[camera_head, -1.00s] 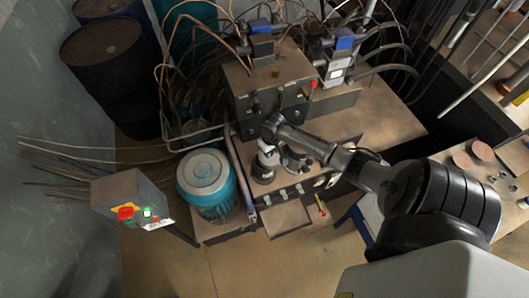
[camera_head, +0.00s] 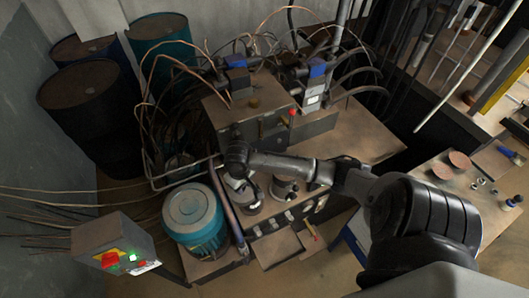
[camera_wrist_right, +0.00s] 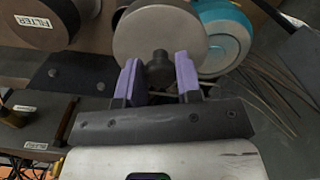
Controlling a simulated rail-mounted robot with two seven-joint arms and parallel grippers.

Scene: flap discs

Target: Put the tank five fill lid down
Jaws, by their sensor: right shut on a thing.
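My right gripper (camera_wrist_right: 159,78) has purple pads and is shut on the dark knob of the fill lid (camera_wrist_right: 158,35), a round grey disc. In the head view my right gripper (camera_head: 239,168) is over the left part of the machine's lower deck, beside the blue-topped motor. The lid (camera_head: 240,188) shows partly below it there. I cannot tell whether the lid touches what is under it. My left gripper is not in view.
A blue-green motor (camera_head: 195,217) stands close on the left. A dark round cap labelled FILTER (camera_wrist_right: 38,22) is left of the lid in the wrist view. A grey tank block (camera_head: 250,115) with hoses stands behind. A grey button box (camera_head: 112,243) is front left.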

